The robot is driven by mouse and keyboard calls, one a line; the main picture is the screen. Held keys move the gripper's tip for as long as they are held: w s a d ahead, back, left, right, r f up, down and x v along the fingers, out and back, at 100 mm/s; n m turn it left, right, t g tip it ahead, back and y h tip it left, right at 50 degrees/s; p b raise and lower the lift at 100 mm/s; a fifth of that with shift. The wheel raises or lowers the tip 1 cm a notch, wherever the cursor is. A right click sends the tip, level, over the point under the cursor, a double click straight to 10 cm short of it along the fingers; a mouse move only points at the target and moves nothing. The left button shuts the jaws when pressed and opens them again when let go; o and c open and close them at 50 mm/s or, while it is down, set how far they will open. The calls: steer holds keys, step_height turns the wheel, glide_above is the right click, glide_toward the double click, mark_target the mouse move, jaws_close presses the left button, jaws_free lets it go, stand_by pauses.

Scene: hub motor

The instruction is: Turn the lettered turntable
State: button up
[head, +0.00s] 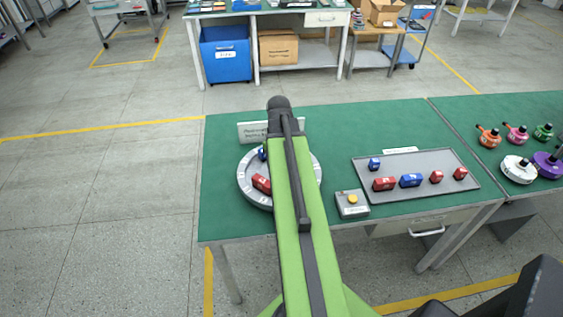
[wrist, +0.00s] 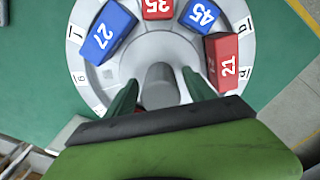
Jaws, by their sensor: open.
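The turntable is a round light-grey disc with letters around its rim; in the wrist view its rim (wrist: 81,78) fills the upper middle. In the head view the turntable (head: 251,197) sits on the near-left of the green table, partly hidden by my arm. A grey post (wrist: 160,83) stands at its centre. My gripper (wrist: 163,90) is open, with its dark green fingers at the left and right of this post; contact cannot be told. Blue block 27 (wrist: 105,33), red block 35 (wrist: 158,8), blue block 45 (wrist: 199,15) and red block 21 (wrist: 223,62) stand on the disc.
Right of the turntable are a small box with a yellow button (head: 352,203) and a grey tray (head: 405,163) with red and blue blocks. A white sign (head: 252,132) stands behind the disc. Coloured hub motors (head: 518,169) lie far right. Green table surface left of the disc is clear.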

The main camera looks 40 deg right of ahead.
step_height(320, 180, up, 17)
steer(key=p, duration=1.7)
steer(key=shift+r, duration=0.2)
steer(key=w+a+f+n+b, duration=0.1)
steer(key=w+a+f+b, duration=0.15)
steer(key=a, duration=0.45)
steer(key=w+a+f+n+b, duration=0.2)
steer(key=w+a, duration=0.2)
steer(key=a, duration=0.3)
steer(key=w+a+f+n+b, duration=0.1)
steer(key=w+a+f+b, duration=0.15)
steer(key=a, duration=0.45)
steer(key=s+a+f+m+b, duration=0.1)
steer(key=a+m, duration=0.4)
steer(key=a, duration=0.9)
steer(key=shift+a+f+b, duration=0.2)
steer(key=shift+f+b, duration=0.25)
steer(key=shift+f, duration=0.2)
